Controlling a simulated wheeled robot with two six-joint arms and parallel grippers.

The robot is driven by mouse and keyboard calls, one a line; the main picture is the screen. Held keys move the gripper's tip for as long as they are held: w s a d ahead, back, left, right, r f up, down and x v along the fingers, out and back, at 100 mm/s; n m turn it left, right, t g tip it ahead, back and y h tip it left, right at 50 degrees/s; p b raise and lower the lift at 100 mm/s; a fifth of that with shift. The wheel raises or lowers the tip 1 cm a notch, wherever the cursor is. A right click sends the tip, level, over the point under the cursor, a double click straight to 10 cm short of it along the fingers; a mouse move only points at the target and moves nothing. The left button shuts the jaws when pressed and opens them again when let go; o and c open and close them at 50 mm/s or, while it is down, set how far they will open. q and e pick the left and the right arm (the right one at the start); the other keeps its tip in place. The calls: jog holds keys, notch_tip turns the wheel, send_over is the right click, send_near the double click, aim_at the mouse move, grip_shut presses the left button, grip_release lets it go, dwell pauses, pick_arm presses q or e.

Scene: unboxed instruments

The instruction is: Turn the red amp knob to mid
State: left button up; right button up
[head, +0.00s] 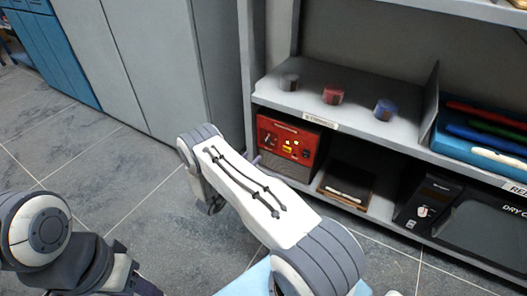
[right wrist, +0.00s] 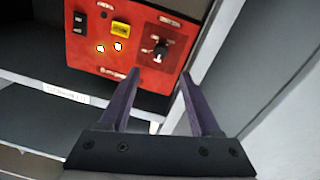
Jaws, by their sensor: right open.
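The knob shows between and beyond the fingertips; I see no contact. In the head view only a bit of purple finger shows beside the amp. My left gripper is not in view.
Three small round pieces, grey (head: 289,82), red (head: 333,95) and blue (head: 385,109), stand on the shelf above. A brown-black box (head: 347,185) and a black device (head: 425,200) are right of the amp. A blue tray (head: 480,150) holds pens.

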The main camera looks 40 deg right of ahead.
aim_at(266, 142)
jog(key=b+x, duration=0.3)
jog(key=x, duration=0.5)
jog(key=shift+w+d+f+b, duration=0.1)
jog(key=shift+d+f+b, duration=0.05)
jog(key=shift+d+b, duration=0.15)
jog(key=shift+w+d+r, duration=0.2)
jog(key=shift+w+d, duration=0.05)
jog(key=shift+d, duration=0.35)
grip_shut()
